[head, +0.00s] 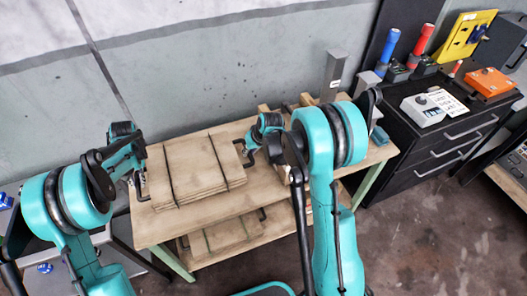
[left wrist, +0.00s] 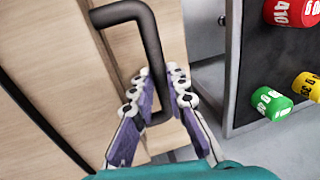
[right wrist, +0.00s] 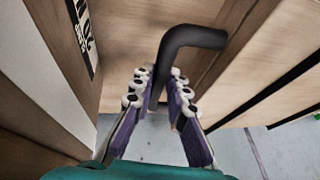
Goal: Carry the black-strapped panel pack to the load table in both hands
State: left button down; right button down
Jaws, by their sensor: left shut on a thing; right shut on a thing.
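The black-strapped panel pack (head: 186,170), a flat stack of pale wooden panels with two dark straps, is at the left part of a wooden table. I cannot tell whether it rests on the top or hangs just above it. My left gripper (head: 138,172) is at its left end, shut on a black bar handle (left wrist: 150,42); the fingers (left wrist: 160,88) show on both sides of the bar. My right gripper (head: 248,150) is at its right end, shut on the other black handle (right wrist: 190,42), with fingers (right wrist: 160,85) around it.
Another panel stack (head: 225,236) with a greenish strap lies on the lower shelf. Wooden pieces and a grey upright post (head: 333,75) stand at the table's right. A black drawer cabinet (head: 440,150) is further right. Coloured weights (left wrist: 270,103) are near my left wrist.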

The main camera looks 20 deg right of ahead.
pick_arm(q)
jog(key=shift+w+d+f, duration=0.1)
jog(key=shift+w+f, duration=0.1)
pick_arm(e)
jog(key=shift+w+d+f, duration=0.15)
jog(key=shift+w+f, duration=0.05)
pick_arm(q)
jog(key=shift+w+d+r, duration=0.1)
jog(key=shift+r, duration=0.05)
pick_arm(e)
jog(key=shift+r, duration=0.15)
jog(key=shift+d, duration=0.1)
